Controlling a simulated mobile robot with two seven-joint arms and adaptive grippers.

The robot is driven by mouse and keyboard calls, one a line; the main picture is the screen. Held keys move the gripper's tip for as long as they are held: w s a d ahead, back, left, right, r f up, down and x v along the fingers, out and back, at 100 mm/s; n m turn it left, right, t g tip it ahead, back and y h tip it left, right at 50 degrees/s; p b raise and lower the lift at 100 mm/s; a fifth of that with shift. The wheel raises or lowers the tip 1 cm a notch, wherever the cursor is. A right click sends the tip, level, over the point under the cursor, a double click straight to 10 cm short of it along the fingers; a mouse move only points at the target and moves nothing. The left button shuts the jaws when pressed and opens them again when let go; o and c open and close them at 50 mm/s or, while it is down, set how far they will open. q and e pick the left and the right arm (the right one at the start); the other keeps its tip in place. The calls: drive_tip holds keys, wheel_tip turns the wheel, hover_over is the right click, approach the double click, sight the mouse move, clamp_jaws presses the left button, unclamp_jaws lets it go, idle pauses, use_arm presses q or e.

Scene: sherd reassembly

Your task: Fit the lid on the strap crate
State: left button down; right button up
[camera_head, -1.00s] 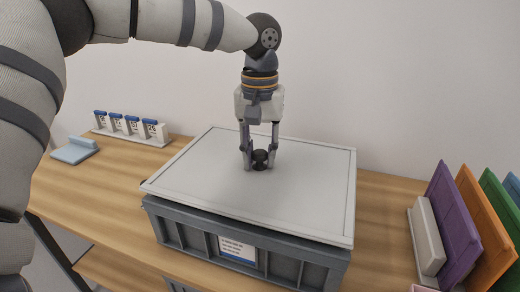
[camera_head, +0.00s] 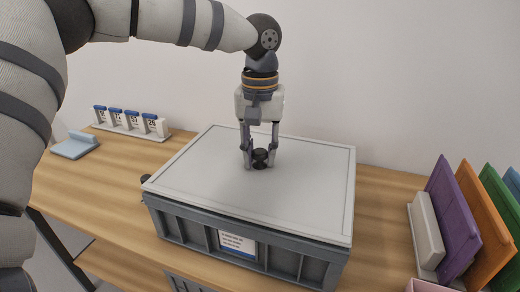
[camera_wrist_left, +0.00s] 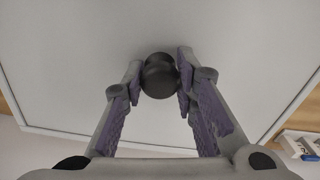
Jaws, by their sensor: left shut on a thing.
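The lid (camera_head: 310,175) is a flat light-grey panel with a raised rim and a round black knob (camera_head: 260,159) in its middle. It lies over the top of the strap crate (camera_head: 286,259), a dark grey ribbed box with a white and blue label, and hides the crate's inside. The lid's front edge seems close to the crate's rim; I cannot tell whether it is fully seated. My left gripper (camera_head: 260,162) points down and is shut on the knob. In the left wrist view the knob (camera_wrist_left: 159,75) sits between the purple-padded fingers. My right gripper is not in view.
The crate stands on a wooden table (camera_head: 115,185). Several blue-topped white blocks (camera_head: 132,122) stand in a rack at the back left, with a blue-grey piece (camera_head: 75,146) nearby. Purple (camera_head: 452,215), orange and green panels stand at the right beside a pale block (camera_head: 426,228).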

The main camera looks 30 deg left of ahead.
sight(260, 151)
use_arm(q)
drive_tip(key=shift+f, duration=0.35)
drive_tip(key=c, duration=1.2)
unclamp_jaws()
wheel_tip(260, 151, up, 12)
